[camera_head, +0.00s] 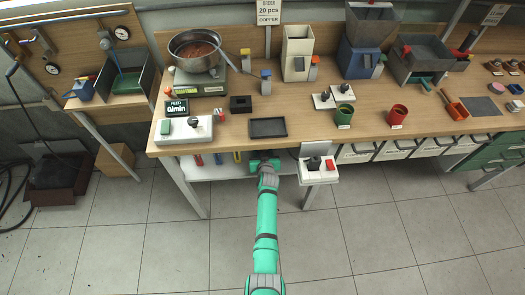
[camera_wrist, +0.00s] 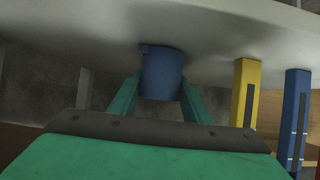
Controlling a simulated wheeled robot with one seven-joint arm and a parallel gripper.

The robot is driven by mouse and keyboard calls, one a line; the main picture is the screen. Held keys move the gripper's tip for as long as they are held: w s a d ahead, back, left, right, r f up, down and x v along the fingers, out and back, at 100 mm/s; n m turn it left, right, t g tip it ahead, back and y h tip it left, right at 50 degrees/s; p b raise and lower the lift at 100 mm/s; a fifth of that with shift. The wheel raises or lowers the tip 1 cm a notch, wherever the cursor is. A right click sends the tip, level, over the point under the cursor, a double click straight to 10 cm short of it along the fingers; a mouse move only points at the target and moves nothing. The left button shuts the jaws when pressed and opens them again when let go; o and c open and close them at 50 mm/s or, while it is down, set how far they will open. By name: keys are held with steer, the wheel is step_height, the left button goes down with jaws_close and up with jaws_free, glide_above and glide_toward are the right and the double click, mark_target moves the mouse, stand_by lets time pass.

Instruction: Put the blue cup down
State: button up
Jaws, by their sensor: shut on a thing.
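The blue cup (camera_wrist: 162,72) is between the two green fingers of my gripper (camera_wrist: 160,88) in the wrist view. The gripper is shut on it. The cup appears roughly upright, close to a pale grey surface; I cannot tell whether it touches that surface. In the head view my gripper (camera_head: 264,158) is at the front edge of the bench, by the pale lower shelf (camera_head: 213,172). The cup does not show there; the bench or my gripper hides it.
A yellow post-like thing (camera_wrist: 244,92) and a blue one (camera_wrist: 294,115) stand right of the cup. The wooden bench (camera_head: 225,135) overhangs the shelf. A white control box (camera_head: 318,170) hangs right of my gripper. Bench legs (camera_head: 185,185) stand at the left.

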steer(key=shift+f, duration=0.15)
steer(key=o, duration=1.2)
